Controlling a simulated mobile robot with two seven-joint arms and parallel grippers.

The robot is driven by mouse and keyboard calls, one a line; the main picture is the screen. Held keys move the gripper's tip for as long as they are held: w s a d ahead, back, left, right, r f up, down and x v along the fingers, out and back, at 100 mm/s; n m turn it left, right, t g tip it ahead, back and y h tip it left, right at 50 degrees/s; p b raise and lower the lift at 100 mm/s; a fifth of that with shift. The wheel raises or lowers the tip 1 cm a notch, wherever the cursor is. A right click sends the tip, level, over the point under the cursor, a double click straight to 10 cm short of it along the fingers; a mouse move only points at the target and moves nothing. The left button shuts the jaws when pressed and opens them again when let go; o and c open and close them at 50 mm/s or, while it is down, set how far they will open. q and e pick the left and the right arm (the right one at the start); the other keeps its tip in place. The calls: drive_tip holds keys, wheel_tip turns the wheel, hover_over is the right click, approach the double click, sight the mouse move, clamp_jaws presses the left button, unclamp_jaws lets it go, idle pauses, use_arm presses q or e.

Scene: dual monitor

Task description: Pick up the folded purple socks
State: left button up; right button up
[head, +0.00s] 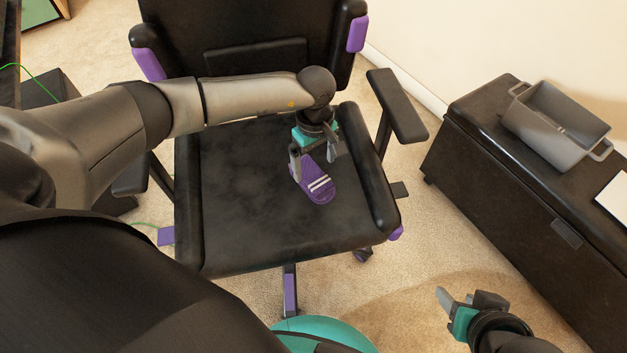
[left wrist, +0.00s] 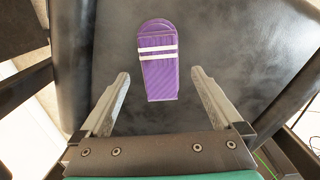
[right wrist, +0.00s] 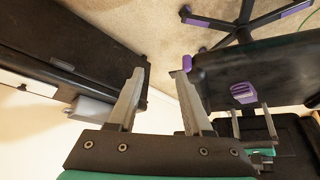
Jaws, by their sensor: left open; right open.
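The folded purple socks (head: 318,186), with two white stripes, lie on the black chair seat (head: 240,215). My left gripper (head: 315,155) is open above the seat at the far end of the socks. In the left wrist view the socks (left wrist: 158,75) lie ahead of the open, empty fingers (left wrist: 158,105), roughly centred between them. I cannot tell the exact height of the fingers over the seat. My right gripper (head: 460,297) is open and empty over the floor, right of the chair. The socks also show in the right wrist view (right wrist: 243,93), beyond the open right fingers (right wrist: 160,100).
The chair's armrest (head: 397,105) and backrest (head: 250,45) stand close to my left arm. A black chest (head: 500,170) on the right holds a grey bin (head: 556,130). Beige carpet (head: 400,265) is clear between chair and chest.

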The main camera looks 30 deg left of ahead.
sight(313, 175)
use_arm(q)
drive_tip(key=shift+a+f+b, duration=0.1)
drive_tip(key=shift+f+b, duration=0.3)
drive_tip(key=shift+f, duration=0.25)
drive_tip(key=shift+w+f+b, duration=0.15)
drive_tip(key=shift+f+b, duration=0.25)
drive_tip(key=shift+f, duration=0.2)
drive_tip(key=shift+a+f+b, duration=0.15)
drive_tip(key=shift+f+b, duration=0.4)
drive_tip(key=shift+f, duration=0.3)
drive_tip(key=shift+f+b, duration=0.3)
drive_tip(key=shift+f, duration=0.25)
use_arm(e)
drive_tip(key=w+a+t+y, duration=0.3)
drive_tip(key=w+a+t, duration=0.1)
drive_tip(key=a, duration=0.3)
drive_tip(key=shift+w+r+t+y, duration=0.2)
drive_tip(key=shift+r+t+y, duration=0.1)
drive_tip(key=shift+t, duration=0.6)
use_arm(q)
drive_tip(key=c, duration=1.2)
drive_tip(key=shift+o, duration=0.2)
drive_tip(key=shift+r, duration=0.2)
use_arm(e)
drive_tip(key=shift+s+f, duration=0.1)
drive_tip(key=shift+f, duration=0.05)
